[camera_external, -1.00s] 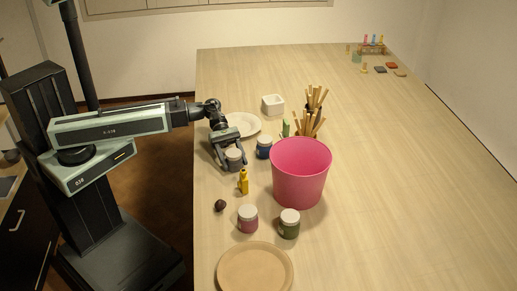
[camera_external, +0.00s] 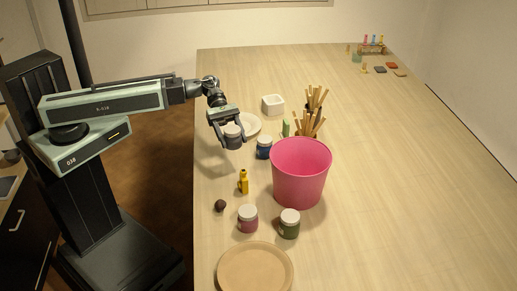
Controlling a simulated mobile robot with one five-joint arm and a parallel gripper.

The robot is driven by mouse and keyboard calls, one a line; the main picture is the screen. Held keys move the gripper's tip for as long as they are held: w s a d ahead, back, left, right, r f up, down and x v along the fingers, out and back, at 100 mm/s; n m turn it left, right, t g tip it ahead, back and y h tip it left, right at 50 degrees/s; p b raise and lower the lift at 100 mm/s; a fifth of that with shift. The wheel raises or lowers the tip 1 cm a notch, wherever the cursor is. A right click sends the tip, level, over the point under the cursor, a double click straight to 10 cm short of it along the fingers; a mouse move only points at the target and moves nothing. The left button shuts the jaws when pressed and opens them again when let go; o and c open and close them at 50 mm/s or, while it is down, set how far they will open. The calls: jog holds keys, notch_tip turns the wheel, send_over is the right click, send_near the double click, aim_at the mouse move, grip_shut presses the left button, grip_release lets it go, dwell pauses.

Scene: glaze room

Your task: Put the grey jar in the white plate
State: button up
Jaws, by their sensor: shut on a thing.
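My gripper (camera_external: 231,140) is shut on the grey jar (camera_external: 233,132), which has a pale lid and hangs upright between the fingers. The jar looks raised above the table, at its left edge. The white plate (camera_external: 252,123) lies on the table just behind and to the right of the jar, partly hidden by my gripper and the jar.
A blue jar (camera_external: 264,148) stands right of my gripper, beside a pink bucket (camera_external: 300,175). A white square bowl (camera_external: 273,104) stands behind the plate. A yellow bottle (camera_external: 243,182), a pink jar (camera_external: 248,219), a green jar (camera_external: 289,224) and a tan plate (camera_external: 255,272) are nearer.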

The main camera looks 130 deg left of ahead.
jog(key=shift+f, duration=0.1)
jog(key=shift+w+a, duration=0.15)
jog(key=shift+a, duration=0.05)
jog(key=s+a+n+y, duration=0.1)
jog(key=s+a, duration=0.4)
jog(key=a, duration=0.5)
jog(key=n+t+y+b, duration=0.1)
jog(key=n+y, duration=0.1)
jog(key=y, duration=0.1)
send_over(252, 124)
jog(key=s+d, duration=0.3)
jog(key=d, duration=0.1)
notch_tip(252, 124, down, 9)
jog(key=b, duration=0.8)
jog(key=shift+s+d+f, duration=0.15)
jog(key=shift+f, duration=0.05)
jog(key=shift+r, duration=0.25)
jog(key=shift+f, duration=0.15)
jog(key=o, duration=1.6)
